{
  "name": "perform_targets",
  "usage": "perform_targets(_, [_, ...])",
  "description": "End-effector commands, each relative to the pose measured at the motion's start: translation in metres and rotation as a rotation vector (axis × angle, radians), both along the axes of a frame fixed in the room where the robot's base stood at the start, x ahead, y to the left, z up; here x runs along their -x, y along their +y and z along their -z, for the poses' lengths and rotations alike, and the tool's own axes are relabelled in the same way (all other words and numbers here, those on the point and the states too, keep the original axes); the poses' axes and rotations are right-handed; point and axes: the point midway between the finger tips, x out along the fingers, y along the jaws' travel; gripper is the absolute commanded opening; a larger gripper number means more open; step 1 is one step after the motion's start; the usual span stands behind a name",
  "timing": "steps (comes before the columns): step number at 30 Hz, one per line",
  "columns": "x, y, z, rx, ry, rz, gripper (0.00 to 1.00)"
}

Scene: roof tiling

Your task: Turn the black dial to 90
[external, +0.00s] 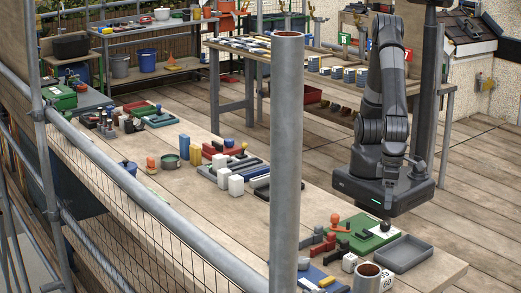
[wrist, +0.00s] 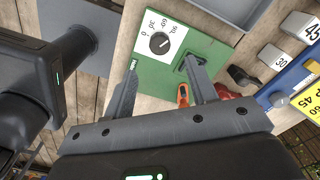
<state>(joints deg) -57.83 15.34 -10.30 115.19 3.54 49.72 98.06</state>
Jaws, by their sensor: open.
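The black dial (wrist: 159,43) sits on a white label on a green board (wrist: 151,84). The label's numbers run from 0 through 30 and 60 to 90. A pale mark shows on the dial, but it is too small to read its setting surely. In the external view the dial (external: 384,226) is at the right end of the green board (external: 366,239). My gripper (wrist: 161,66) is open and empty. Its two fingers point toward the dial, which shows between and beyond their tips. In the external view my gripper (external: 389,197) is above the dial, apart from it.
A grey tray (external: 403,253) lies right of the board. An orange-handled part (wrist: 183,95) is near the right finger. A blue panel with yellow number tiles (wrist: 303,98) and grey number blocks are at the right in the wrist view. A vertical pole (external: 286,150) crosses the external view.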

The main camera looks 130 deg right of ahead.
Motion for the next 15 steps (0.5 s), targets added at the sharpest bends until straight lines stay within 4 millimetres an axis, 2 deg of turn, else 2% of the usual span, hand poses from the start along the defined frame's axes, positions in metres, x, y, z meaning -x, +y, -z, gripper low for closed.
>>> perform_targets(1, [0.000,0.000,-0.009,-0.003,-0.002,0.000,0.52])
perform_targets(6, [0.000,0.000,-0.024,-0.001,0.000,0.001,0.52])
perform_targets(15, [0.000,0.000,-0.027,-0.001,0.001,0.001,0.52])
